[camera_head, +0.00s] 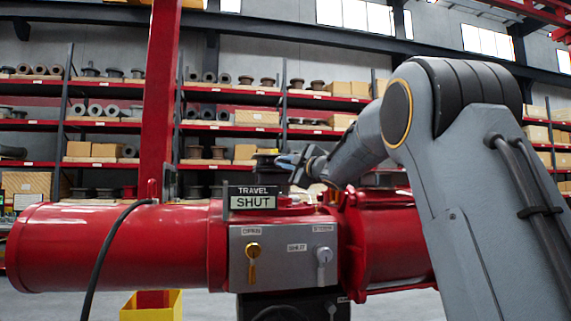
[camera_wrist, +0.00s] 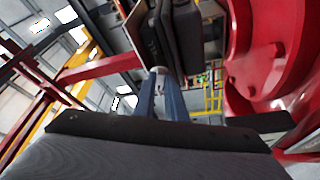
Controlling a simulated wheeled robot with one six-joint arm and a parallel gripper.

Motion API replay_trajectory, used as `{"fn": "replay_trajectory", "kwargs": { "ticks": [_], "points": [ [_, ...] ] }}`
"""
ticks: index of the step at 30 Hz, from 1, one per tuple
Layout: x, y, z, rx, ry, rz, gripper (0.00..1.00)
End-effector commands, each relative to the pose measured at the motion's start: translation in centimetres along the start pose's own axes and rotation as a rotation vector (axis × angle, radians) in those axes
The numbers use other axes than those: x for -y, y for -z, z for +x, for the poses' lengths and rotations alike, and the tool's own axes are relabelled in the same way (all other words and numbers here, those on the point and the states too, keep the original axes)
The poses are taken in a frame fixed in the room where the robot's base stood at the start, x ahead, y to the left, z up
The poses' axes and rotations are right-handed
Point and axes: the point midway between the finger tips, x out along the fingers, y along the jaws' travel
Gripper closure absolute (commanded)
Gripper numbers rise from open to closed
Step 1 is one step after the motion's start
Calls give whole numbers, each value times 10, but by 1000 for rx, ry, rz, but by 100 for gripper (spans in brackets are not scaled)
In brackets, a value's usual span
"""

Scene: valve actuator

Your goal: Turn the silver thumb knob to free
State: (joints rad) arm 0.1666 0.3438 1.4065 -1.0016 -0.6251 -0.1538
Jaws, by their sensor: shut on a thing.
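A small silver knob (camera_wrist: 158,71), which looks like the thumb knob, sticks out from a black housing (camera_wrist: 178,40) in the wrist view. My gripper (camera_wrist: 159,86) has its two blue fingers shut on it, with the fingertips at its sides. In the head view my gripper (camera_head: 286,161) is above the red actuator (camera_head: 120,247), beside a dark cap (camera_head: 265,161) and above the sign reading TRAVEL SHUT (camera_head: 254,198). The knob cannot be made out there, and its turned position is unclear.
A grey panel (camera_head: 285,272) on the actuator carries a brass lever (camera_head: 252,264) and a silver lever (camera_head: 323,264). A red post (camera_head: 159,100) and a hanging black cable (camera_head: 103,252) are at the left. Stocked shelves stand behind.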

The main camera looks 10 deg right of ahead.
Motion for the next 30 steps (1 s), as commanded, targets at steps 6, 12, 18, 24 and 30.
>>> {"fn": "replay_trajectory", "kwargs": {
  "ticks": [6, 12, 18, 24, 30],
  "points": [
    [-1, 1, 0, -2, -2, 0, 79],
    [-1, 1, 0, -1, -1, 1, 70],
    [-1, 0, -2, -1, -2, 1, 70],
    [0, 0, -25, 0, -3, 0, 70],
    [0, 0, -56, 0, -3, 0, 70]
  ]
}}
